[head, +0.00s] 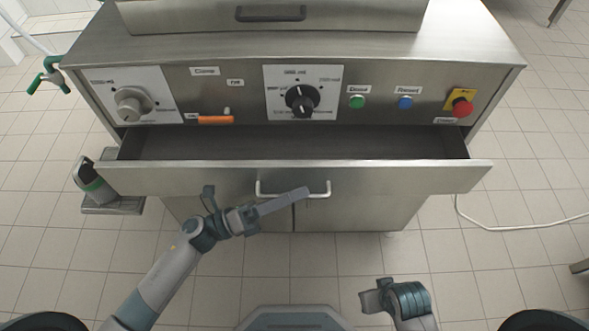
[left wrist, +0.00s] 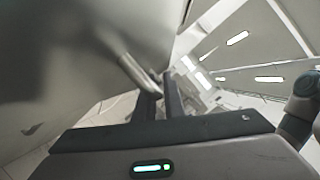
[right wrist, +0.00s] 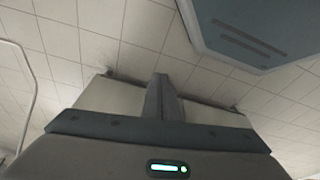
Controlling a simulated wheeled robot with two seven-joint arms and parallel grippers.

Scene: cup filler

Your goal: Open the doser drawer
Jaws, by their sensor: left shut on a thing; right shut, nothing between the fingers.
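The doser drawer (head: 300,178) is a wide steel drawer below the control panel. It stands out from the cabinet, and its empty-looking inside (head: 290,146) shows from above. A pale bar handle (head: 262,188) is on its front. My left gripper (head: 304,193) is at this handle, its fingers shut on the bar. In the left wrist view the handle bar (left wrist: 138,74) runs to the fingertips (left wrist: 160,84). My right gripper (head: 368,299) is low in front of the cabinet, apart from it. In the right wrist view its fingers (right wrist: 163,88) are shut with nothing between them.
The control panel (head: 240,80) carries knobs, an orange lever (head: 215,119), green and blue buttons and a red stop button (head: 462,106). A small device on a shelf (head: 112,206) stands at the left. A white cable (head: 520,228) lies at right. The tiled floor in front is clear.

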